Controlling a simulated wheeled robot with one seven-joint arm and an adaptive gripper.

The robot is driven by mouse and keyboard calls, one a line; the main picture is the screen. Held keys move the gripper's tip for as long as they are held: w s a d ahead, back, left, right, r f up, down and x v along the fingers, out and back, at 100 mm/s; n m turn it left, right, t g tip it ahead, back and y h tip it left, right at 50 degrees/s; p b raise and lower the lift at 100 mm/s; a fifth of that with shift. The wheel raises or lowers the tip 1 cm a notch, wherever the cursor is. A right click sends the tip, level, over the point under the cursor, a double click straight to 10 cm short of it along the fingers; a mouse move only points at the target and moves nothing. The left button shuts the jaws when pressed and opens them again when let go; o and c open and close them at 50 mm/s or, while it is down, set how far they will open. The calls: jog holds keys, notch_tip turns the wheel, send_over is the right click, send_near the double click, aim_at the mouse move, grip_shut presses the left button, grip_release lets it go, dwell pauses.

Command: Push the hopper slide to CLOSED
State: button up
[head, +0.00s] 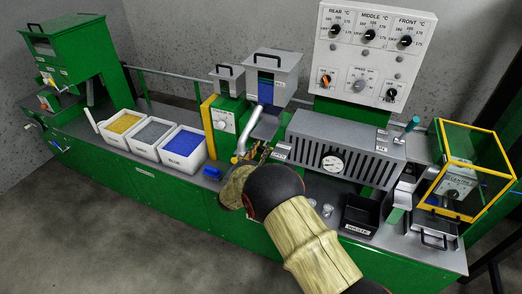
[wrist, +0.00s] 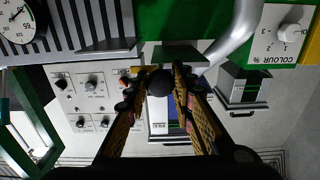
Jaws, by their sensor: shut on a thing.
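The main hopper (head: 274,72) is a grey bin with a blue window, standing above the machine's feed throat at the middle of the bench. In the wrist view, which looks upside down, its blue-and-white front (wrist: 158,128) shows partly behind my fingers. My gripper (head: 258,152) is in front of the throat below the hopper. In the wrist view my gripper (wrist: 158,84) has its two fingers around a round black knob (wrist: 158,82), apparently the slide's knob. The slide's plate and its OPEN or CLOSED marks cannot be made out; my arm hides that area in the head view.
A curved silver pipe (head: 241,145) runs close left of my gripper. The slotted barrel cover (head: 345,150) with a dial is to the right. White bins of yellow, grey and blue pellets (head: 182,147) stand left. A black tray (head: 358,215) sits at the front right.

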aim_at(267, 140)
grip_shut()
jog(key=b+x, duration=0.1)
jog(key=x, duration=0.5)
jog(key=shift+w+f, duration=0.1)
jog(key=shift+w, duration=0.05)
jog(key=o, duration=1)
grip_release()
jog(key=shift+w, duration=0.1)
jog(key=v, duration=1.2)
